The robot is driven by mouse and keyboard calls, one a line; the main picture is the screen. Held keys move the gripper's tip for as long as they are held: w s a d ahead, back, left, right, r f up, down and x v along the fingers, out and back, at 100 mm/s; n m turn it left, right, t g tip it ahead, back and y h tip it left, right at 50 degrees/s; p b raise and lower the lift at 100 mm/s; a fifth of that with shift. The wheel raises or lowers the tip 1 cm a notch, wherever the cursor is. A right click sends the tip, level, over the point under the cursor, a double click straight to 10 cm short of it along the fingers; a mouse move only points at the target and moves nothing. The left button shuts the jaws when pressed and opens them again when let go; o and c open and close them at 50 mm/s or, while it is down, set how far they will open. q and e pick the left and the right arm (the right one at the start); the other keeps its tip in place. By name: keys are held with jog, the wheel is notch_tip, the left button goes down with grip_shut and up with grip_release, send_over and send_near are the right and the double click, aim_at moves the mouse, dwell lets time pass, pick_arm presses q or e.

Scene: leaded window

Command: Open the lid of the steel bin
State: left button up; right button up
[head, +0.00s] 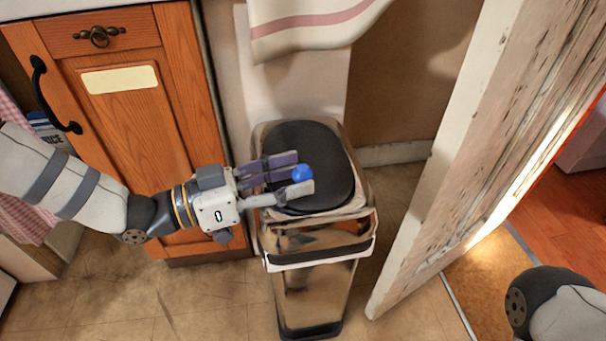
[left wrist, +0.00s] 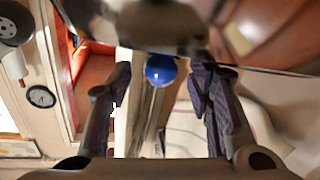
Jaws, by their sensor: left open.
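The steel bin (head: 316,290) stands on the floor in the head view, between the wooden cabinet and the white door. Its dark oval lid (head: 325,150) lies down on the rim and looks closed. My left gripper (head: 292,172) reaches in from the left over the lid's near left part, fingers pointing right. A small blue ball (head: 302,173) shows at its fingertips. In the left wrist view the blue ball (left wrist: 160,70) sits between the spread fingers with gaps on both sides. The gripper is open; whether it touches the lid I cannot tell. My right gripper is out of view.
The wooden cabinet (head: 130,120) with a black handle stands close left of the bin. A worn white door (head: 480,150) stands to the right. A striped cloth (head: 305,30) hangs above the bin. Tiled floor (head: 200,300) in front is clear.

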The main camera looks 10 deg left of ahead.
pick_arm(q)
jog(key=shift+x, duration=1.1)
grip_shut()
jog(key=shift+w+r+p, duration=0.1)
jog(key=shift+r+p, duration=0.25)
jog(key=shift+r, duration=0.15)
jog(key=w+a+r+n+p, duration=0.1)
jog(key=w+r+n+p, duration=0.1)
jog(key=r+n+p, duration=0.1)
jog(key=w+r+n+g+p, duration=0.1)
jog(key=w+r+n+p, duration=0.2)
jog(key=r+p, duration=0.3)
jog(key=shift+w+a+r+n+y, duration=0.25)
jog(key=shift+a+r+n+y, duration=0.05)
jog(key=shift+a+r+y, duration=0.1)
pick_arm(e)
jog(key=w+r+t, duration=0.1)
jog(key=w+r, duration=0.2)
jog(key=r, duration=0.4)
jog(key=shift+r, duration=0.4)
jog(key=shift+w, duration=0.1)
